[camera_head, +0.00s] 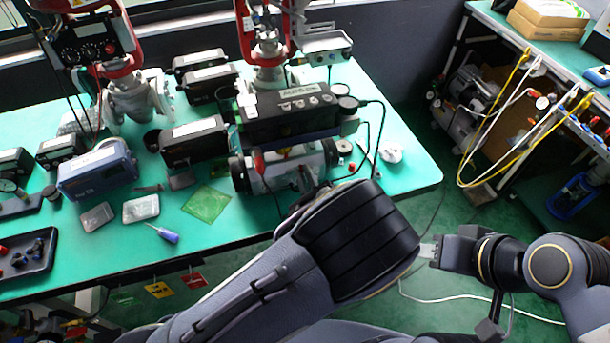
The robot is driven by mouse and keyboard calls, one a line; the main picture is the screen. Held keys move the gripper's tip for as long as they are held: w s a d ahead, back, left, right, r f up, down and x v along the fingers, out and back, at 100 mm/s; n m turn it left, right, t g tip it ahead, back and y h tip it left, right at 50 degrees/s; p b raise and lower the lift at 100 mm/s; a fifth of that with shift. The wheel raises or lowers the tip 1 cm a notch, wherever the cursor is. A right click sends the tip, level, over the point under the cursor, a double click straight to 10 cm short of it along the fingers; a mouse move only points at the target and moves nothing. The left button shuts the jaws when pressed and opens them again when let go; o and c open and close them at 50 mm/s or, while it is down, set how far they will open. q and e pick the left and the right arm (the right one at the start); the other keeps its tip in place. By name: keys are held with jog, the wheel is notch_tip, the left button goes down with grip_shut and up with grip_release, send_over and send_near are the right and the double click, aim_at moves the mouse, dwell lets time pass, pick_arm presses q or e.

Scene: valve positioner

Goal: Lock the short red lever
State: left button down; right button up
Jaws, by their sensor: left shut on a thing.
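A silver and black cylinder assembly (285,166) lies near the front edge of the green table. A small red lever end (259,161) shows at its left front, and another small red piece (351,167) shows by its right end. Which is the short red lever is hard to tell. My left arm comes up from the bottom left. Its gripper (310,194) shows only as a dark sliver above the forearm, close to the assembly's right end. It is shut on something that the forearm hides. My right gripper (430,248) is over the floor, away from the table, its jaws too small to judge.
A long black positioner box (288,112) with cables stands behind the cylinder. A blue box (97,172), a screwdriver (163,233) and a black tray (28,258) lie to the left. A second bench (545,50) stands at the right, with open floor between.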

pick_arm(q)
jog(key=m, duration=0.2)
jog(key=f+m, duration=0.1)
jog(key=m, duration=0.2)
jog(key=shift+d+f+m, duration=0.15)
jog(key=shift+f+m, duration=0.05)
jog(key=shift+m, duration=0.1)
jog(key=m, duration=0.2)
jog(key=f+m+p, duration=0.1)
jog(key=m, duration=0.2)
jog(key=shift+f+m, duration=0.3)
jog(key=shift+m, duration=0.1)
jog(key=shift+a, duration=0.2)
jog(key=c, duration=1.5)
grip_release()
jog(key=shift+s+d+f, duration=0.1)
jog(key=shift+s+d, duration=0.05)
